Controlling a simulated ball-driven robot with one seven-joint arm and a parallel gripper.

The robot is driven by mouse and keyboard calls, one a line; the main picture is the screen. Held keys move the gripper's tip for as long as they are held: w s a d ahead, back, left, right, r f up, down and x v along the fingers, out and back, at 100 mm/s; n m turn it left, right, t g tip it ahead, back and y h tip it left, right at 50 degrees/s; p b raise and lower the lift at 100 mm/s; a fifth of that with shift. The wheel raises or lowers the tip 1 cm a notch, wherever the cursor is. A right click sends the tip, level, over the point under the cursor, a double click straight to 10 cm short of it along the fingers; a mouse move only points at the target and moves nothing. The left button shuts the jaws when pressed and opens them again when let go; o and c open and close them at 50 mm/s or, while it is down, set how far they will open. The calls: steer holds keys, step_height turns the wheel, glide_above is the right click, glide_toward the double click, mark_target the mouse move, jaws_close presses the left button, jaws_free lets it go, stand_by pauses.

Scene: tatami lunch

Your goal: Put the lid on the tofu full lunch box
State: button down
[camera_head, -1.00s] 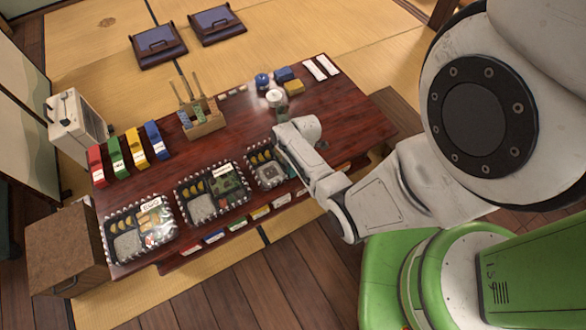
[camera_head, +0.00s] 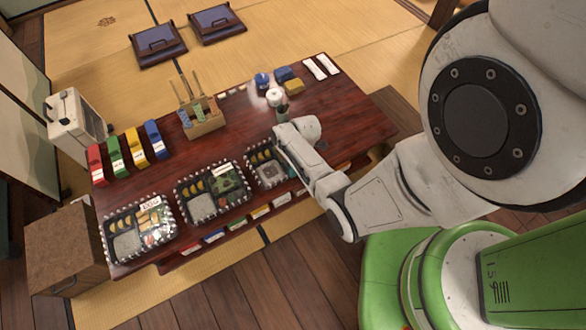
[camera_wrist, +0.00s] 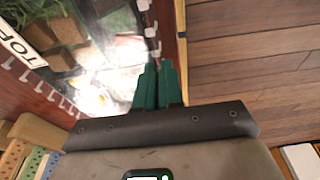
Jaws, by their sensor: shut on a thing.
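Three dark lunch boxes with white-ticked rims stand in a row along the table's front in the head view: the left one (camera_head: 139,229), the middle one (camera_head: 212,190) and the right one (camera_head: 266,170). In the wrist view a label (camera_wrist: 20,48) beginning "TOF" lies over green and brown food, under a glossy clear surface with a bright glare. My gripper (camera_wrist: 158,72) has its green fingers shut on what seems to be the clear lid (camera_wrist: 100,92). The lid's outline is hard to make out.
The low dark red table (camera_head: 335,110) holds a wooden rack (camera_head: 206,128) with upright sticks, and coloured holders (camera_head: 135,147) at the left. The table's back right is mostly bare.

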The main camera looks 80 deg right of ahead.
steer(key=c, duration=0.6)
jaws_free()
steer(key=shift+c, duration=0.2)
step_height(320, 180, up, 8)
steer(key=p, duration=0.7)
steer(key=shift+p, duration=0.4)
stand_by(0.3)
steer(key=shift+c, duration=0.3)
